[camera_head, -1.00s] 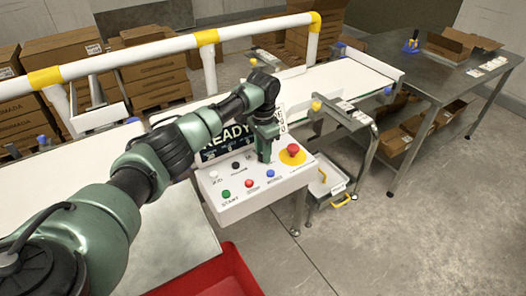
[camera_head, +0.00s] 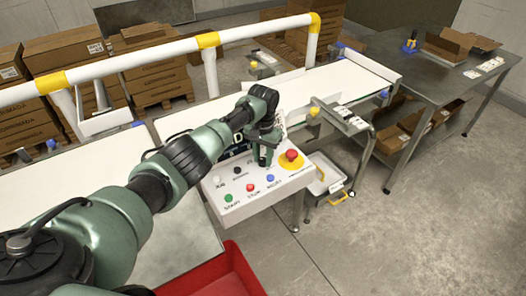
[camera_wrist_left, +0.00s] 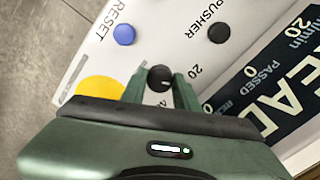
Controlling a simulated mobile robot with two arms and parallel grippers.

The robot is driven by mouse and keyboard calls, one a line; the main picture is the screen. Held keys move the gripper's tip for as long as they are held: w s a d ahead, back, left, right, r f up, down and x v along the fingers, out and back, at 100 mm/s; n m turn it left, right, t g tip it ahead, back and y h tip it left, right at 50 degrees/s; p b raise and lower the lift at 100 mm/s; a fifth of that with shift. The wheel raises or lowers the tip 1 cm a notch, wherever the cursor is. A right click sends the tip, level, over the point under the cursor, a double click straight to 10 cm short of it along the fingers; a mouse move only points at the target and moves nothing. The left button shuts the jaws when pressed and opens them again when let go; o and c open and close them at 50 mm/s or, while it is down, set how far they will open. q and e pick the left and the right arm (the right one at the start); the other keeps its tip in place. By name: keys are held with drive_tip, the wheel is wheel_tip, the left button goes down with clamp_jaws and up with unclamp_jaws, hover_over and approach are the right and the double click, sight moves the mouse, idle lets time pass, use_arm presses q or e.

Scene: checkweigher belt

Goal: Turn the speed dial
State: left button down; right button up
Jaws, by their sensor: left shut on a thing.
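The speed dial (camera_wrist_left: 159,77) is a small black knob on the white control panel (camera_wrist_left: 165,20). In the left wrist view it sits between the two green fingers of my left gripper (camera_wrist_left: 160,90), which is shut on it. A "20" mark is printed beside it. In the head view the same gripper (camera_head: 264,161) points down onto the panel (camera_head: 245,207) and hides the dial. My arm also covers most of the dark display, part of which shows in the left wrist view (camera_wrist_left: 290,75). My right gripper is not in view.
A black pusher knob (camera_wrist_left: 219,32) and blue reset button (camera_wrist_left: 124,35) are close to the fingers. The red emergency button (camera_head: 291,155) stands right of the gripper. Green start (camera_head: 228,198) and red stop (camera_head: 250,187) buttons line the panel's front. A red bin (camera_head: 235,270) is below.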

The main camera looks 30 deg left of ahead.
sight(263, 159)
use_arm(q)
drive_tip(key=shift+w+r+n+p, duration=0.1)
drive_tip(key=shift+n+p, duration=0.75)
drive_tip(key=shift+n, duration=0.55)
drive_tip(key=c, duration=1.1)
unclamp_jaws()
drive_tip(key=shift+o, duration=0.2)
drive_tip(key=shift+r+b, duration=0.4)
drive_tip(key=shift+r, duration=3.45)
